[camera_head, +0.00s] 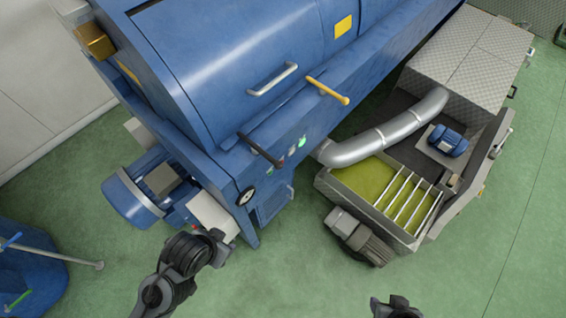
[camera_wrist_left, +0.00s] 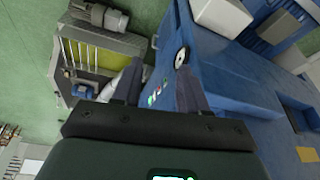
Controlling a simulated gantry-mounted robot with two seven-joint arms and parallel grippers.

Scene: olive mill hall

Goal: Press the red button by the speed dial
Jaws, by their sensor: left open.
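A blue machine (camera_head: 215,90) carries a small control panel on its front. The round speed dial (camera_head: 246,196) has a white face and black rim; it also shows in the left wrist view (camera_wrist_left: 181,57). A row of small buttons is up and right of the dial, with a reddish one (camera_head: 281,160) and a green one (camera_head: 301,142). In the wrist view the buttons are tiny and partly beside a finger. My left gripper (camera_head: 220,240) is open and empty, below the dial in the head view and apart from the panel. My right arm shows only at the bottom edge; its jaws cannot be made out.
A grey trough (camera_head: 325,185) with green paste and a motor stands right. A blue motor (camera_head: 132,198) is left. Green floor lies between.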

